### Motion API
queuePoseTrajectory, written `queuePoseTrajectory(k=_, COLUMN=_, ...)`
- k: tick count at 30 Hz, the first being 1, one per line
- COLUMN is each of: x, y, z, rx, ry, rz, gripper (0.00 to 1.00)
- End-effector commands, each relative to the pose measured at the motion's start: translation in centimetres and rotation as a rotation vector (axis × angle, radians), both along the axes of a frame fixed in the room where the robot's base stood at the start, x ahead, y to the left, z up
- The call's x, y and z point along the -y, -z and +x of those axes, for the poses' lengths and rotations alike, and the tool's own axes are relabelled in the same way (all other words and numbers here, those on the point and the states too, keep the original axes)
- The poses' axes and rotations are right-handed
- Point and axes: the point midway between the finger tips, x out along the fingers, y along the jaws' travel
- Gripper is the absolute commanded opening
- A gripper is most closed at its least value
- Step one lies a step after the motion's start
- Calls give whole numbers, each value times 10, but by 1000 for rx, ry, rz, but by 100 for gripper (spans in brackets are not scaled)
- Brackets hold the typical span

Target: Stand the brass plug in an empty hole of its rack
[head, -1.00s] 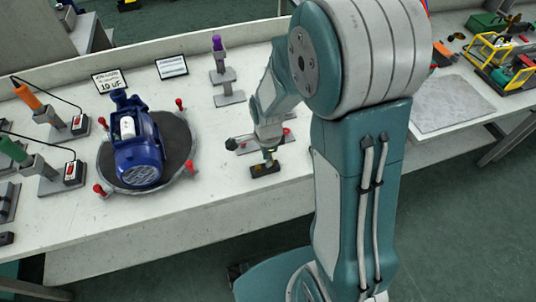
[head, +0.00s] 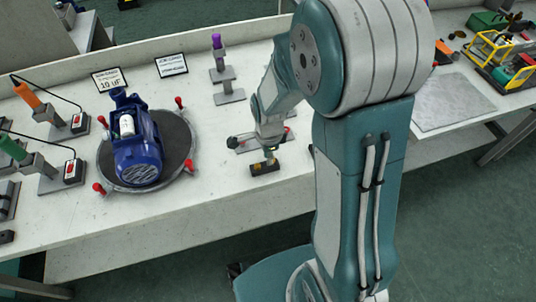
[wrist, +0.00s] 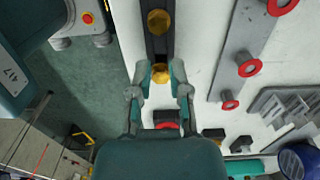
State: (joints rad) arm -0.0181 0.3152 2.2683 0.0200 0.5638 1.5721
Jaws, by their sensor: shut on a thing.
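In the wrist view my gripper (wrist: 161,74) has its two teal fingers on either side of a brass plug (wrist: 160,75). It is shut on that plug. The dark rack (wrist: 159,46) runs up the picture from behind the plug, and another brass piece (wrist: 158,22) shows farther up it. In the head view my gripper (head: 270,156) points down above the small dark rack (head: 265,170) near the bench's front edge. I cannot tell whether the plug's lower end is clear of the rack, and no empty hole shows clearly.
A blue motor (head: 138,150) sits on a round dark plate (head: 177,145) with red pins, to the left. A purple-handled tool (head: 217,42) stands in a metal holder behind. In the wrist view a grey plate with red-ringed pegs (wrist: 247,66) lies right of the rack.

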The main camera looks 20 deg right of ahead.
Motion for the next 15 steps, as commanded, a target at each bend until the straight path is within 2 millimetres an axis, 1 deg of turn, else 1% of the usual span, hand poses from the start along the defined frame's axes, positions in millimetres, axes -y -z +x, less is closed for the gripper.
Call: queuePoseTrajectory(k=15, x=0, y=4, z=0, rx=-1, ry=0, rz=0, gripper=0)
